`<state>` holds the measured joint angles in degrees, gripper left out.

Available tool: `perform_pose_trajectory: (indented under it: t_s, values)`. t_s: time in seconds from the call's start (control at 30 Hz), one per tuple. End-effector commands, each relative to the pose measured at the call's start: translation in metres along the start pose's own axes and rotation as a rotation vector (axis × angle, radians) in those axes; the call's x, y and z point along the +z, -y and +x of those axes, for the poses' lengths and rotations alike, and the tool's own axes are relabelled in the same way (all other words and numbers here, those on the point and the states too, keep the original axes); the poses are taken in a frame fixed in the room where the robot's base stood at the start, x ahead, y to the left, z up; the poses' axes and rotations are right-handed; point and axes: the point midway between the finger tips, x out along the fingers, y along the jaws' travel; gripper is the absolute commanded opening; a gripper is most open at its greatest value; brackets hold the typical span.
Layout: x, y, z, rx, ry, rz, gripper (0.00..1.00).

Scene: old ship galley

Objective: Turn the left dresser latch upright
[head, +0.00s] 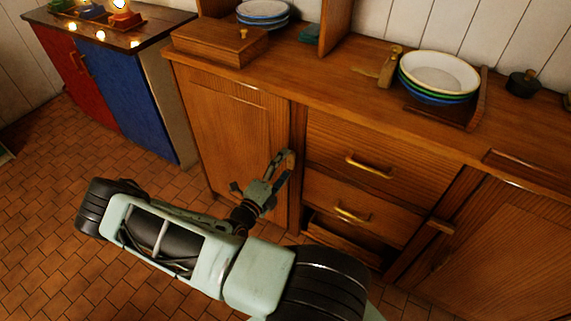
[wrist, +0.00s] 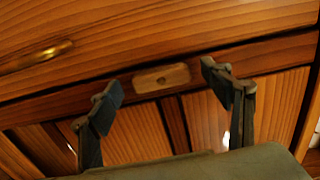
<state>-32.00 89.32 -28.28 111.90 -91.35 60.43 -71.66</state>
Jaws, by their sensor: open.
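The left dresser latch (head: 291,159) is a small tan wooden block on the post between the left door (head: 225,135) and the drawers. A finger partly covers it in the head view, so its tilt is hard to tell there. In the wrist view the latch (wrist: 162,77) is an oblong block lying lengthwise along a dark wooden strip. My gripper (head: 270,174) is open and close in front of the latch. In the wrist view the latch shows between and beyond my open gripper's fingers (wrist: 162,88); contact is not visible.
A second wooden latch (head: 440,226) lies crosswise beside the right door. Drawers with brass handles (head: 369,167) are right of my gripper. On the worktop stand stacked bowls (head: 439,75) and a wooden box (head: 220,42). A blue cabinet (head: 135,92) stands left.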

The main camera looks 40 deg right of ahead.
Motion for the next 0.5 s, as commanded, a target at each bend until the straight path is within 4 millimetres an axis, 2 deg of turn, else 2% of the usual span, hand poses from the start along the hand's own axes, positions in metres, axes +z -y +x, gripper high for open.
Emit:
perform_pose_trajectory:
  t_s: [0.3,0.5]
  values:
    - [0.001,0.0,-0.067,0.002,0.004,-0.001,0.72]
    - [0.001,0.0,-0.098,0.002,0.002,-0.001,0.72]
